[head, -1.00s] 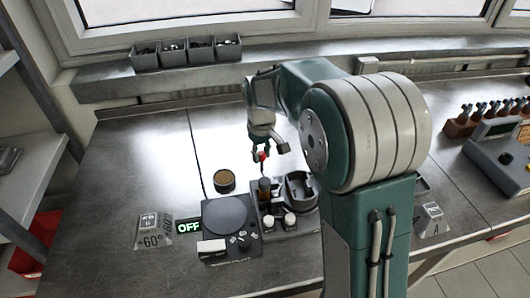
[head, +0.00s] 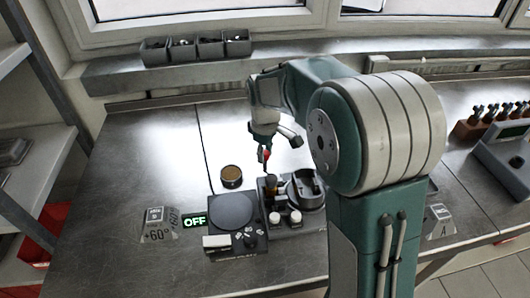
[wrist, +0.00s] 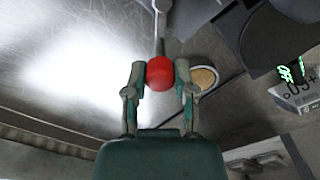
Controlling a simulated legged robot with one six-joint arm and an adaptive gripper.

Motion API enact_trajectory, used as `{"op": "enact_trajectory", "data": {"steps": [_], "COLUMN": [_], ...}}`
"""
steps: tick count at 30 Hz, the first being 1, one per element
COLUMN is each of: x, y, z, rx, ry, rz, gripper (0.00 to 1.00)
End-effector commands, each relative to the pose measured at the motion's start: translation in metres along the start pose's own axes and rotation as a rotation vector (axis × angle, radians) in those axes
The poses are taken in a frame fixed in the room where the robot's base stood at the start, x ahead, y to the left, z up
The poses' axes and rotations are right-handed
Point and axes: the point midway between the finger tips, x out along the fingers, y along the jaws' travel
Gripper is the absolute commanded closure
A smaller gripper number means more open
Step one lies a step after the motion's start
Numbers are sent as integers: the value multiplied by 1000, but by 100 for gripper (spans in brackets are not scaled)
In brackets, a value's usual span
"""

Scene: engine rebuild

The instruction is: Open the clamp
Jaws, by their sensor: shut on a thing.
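The clamp's red ball knob (wrist: 160,73) sits between the fingers of my gripper (wrist: 158,82) in the wrist view, and the fingers are shut on it. A thin grey lever rod (wrist: 160,38) runs from the knob to the top of that view. In the head view the red knob (head: 266,154) shows small under my gripper (head: 264,148), above the dark fixture (head: 306,190) on the bench. The lever's joint with the clamp is too small to make out.
Left of the fixture is a black unit with a round plate (head: 233,210), beside a green OFF display (head: 194,221). A round brown-topped tin (head: 231,174) stands behind it. Grey bins (head: 197,46) line the sill. The left bench is mostly clear.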

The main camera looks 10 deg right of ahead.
Motion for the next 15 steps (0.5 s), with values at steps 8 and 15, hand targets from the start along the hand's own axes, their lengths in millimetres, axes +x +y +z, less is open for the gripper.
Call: {"op": "enact_trajectory", "data": {"steps": [8,15], "x": [1,0], "y": [0,0], "z": [0,0], "rx": [0,1], "ry": [0,0], "rz": [-1,-1], "gripper": [31,31]}}
